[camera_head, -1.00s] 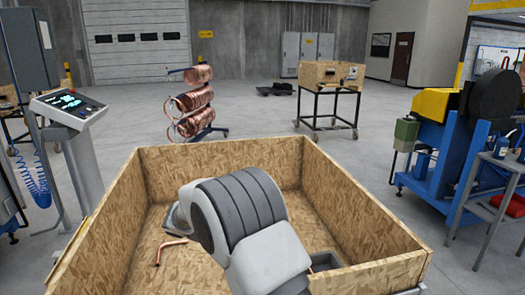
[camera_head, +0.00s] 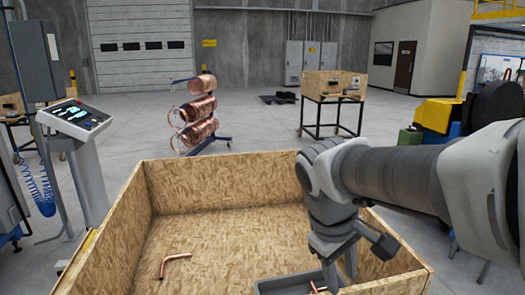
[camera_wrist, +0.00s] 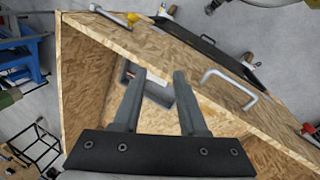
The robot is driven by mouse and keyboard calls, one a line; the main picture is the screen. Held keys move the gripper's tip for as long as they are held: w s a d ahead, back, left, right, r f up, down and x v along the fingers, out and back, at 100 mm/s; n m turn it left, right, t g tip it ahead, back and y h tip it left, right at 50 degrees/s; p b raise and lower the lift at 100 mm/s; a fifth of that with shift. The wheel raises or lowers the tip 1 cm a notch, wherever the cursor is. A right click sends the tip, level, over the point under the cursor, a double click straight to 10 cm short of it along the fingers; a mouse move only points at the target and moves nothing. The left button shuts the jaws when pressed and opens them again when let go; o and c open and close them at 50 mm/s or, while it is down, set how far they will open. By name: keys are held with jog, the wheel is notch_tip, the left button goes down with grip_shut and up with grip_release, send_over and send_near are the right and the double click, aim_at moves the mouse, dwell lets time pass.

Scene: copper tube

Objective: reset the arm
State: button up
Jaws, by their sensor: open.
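My gripper (camera_head: 342,268) hangs fingers-down at the front right of the wooden crate (camera_head: 220,180), above or close to a grey tray (camera_head: 275,287). In the wrist view, its two fingers (camera_wrist: 160,76) are apart with nothing visible between them. My arm reaches in from the right edge of the head view. A bent copper tube (camera_head: 175,257) lies on the crate floor at left. A small copper piece (camera_head: 318,289) shows in the tray, partly hidden by the gripper and the picture's edge.
The crate's walls surround the gripper area. A control panel (camera_head: 73,117) stands at left. A rack of copper coils (camera_head: 200,115) and a cart with a wooden box (camera_head: 333,85) stand behind on open floor. A blue and yellow machine (camera_head: 437,115) is at right, partly hidden by my arm.

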jog(key=s+r+m+t+y+p, duration=0.1)
jog(key=s+r+m+t+y, duration=0.1)
jog(key=s+m, duration=0.4)
jog(key=shift+s+d+t+y, duration=0.25)
jog(key=shift+s+t+y, duration=0.25)
jog(key=shift+s+t, duration=0.75)
jog(key=shift+s+r+g, duration=0.1)
jog(key=shift+s+g, duration=0.15)
jog(key=shift+g, duration=0.1)
